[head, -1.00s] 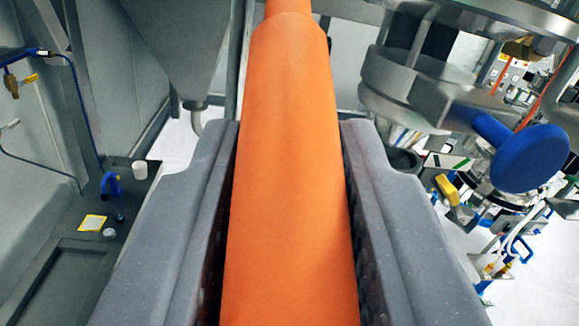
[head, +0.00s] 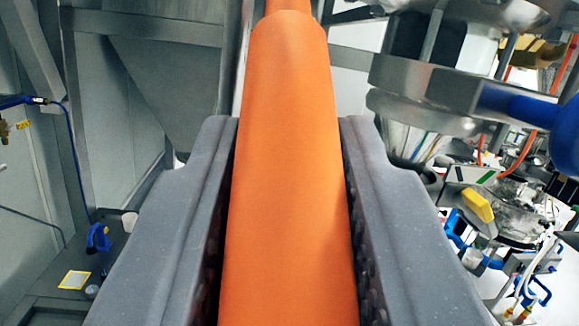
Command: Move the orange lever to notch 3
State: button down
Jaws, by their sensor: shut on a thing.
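The orange lever (head: 288,170) fills the middle of the head view, running from the bottom edge up to a narrower neck at the top. My gripper (head: 290,140) has one grey jaw on each side of the lever and is shut on it. The jaws' inner pads are dark and studded. The lever's far end and its pivot lie outside the view. No notches or notch numbers show.
A metal clamp with a blue handle (head: 530,108) is at the upper right, with cables and fittings below it. A grey hopper (head: 175,70) and frame posts stand at the upper left. A dark bench (head: 45,310) at the lower left carries a blue fitting and a yellow-edged label.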

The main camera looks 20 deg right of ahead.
jog(key=shift+w+a+f, duration=0.1)
jog(key=shift+w+f, duration=0.1)
jog(key=shift+f, duration=0.15)
jog(key=c, duration=1.2)
grip_release()
jog(key=shift+s, duration=0.1)
jog(key=b+v, duration=0.3)
jog(key=v, duration=1)
jog(key=shift+s+f+b, duration=0.2)
jog(key=shift+s+b, duration=0.1)
jog(key=shift+b, duration=0.1)
